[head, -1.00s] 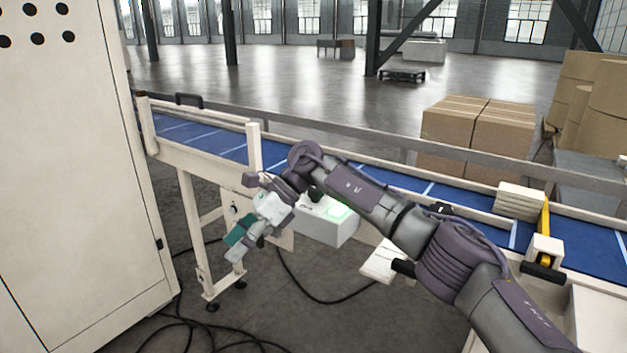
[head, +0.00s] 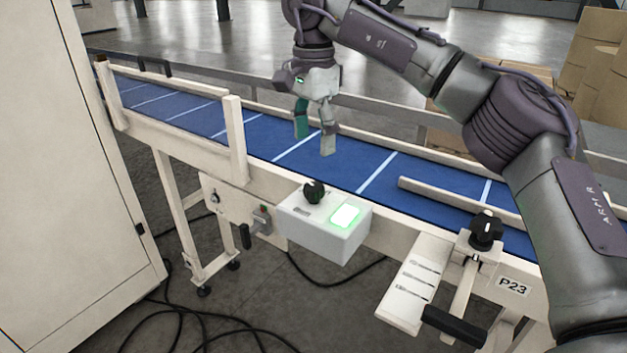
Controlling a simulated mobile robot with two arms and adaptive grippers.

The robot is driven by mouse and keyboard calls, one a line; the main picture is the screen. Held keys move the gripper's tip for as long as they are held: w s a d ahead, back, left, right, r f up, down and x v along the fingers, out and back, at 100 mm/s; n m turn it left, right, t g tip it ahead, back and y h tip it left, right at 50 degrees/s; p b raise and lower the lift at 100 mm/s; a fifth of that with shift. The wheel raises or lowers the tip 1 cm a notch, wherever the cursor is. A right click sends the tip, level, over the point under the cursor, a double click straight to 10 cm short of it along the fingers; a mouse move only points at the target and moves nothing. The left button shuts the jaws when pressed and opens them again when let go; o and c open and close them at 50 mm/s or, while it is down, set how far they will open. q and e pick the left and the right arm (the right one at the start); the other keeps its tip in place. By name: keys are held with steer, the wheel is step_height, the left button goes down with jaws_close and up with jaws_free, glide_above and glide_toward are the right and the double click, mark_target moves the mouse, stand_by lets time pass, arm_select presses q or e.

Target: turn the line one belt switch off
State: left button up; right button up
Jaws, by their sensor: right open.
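A light grey switch box (head: 322,235) is fixed to the near side of the conveyor. On its top are a black rotary knob (head: 314,191), a small dark label and a rectangular green lamp (head: 345,215) that is lit. The label is too small to read. My right gripper (head: 314,145) is open and empty, pointing down above the blue belt (head: 265,158), above and apart from the knob. My left gripper is not in view.
A larger black knob (head: 486,229) on a clamp stands right, beside a white labelled plate (head: 412,283) and a P23 tag. A white guard post (head: 235,140) rises left of the box. A tall cabinet (head: 60,180) fills the left. Cables lie on the floor.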

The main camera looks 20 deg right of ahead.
glide_above(314, 186)
step_height(314, 186, down, 4)
steer(key=shift+s+f, duration=0.1)
steer(key=shift+f, duration=0.1)
step_height(314, 186, down, 5)
steer(key=shift+f+p, duration=0.1)
steer(key=shift+p, duration=0.2)
steer(key=shift+f, duration=0.35)
steer(key=c, duration=1.1)
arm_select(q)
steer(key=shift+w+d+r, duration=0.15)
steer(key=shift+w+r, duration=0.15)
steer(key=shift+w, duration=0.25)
arm_select(e)
steer(key=shift+c, duration=0.2)
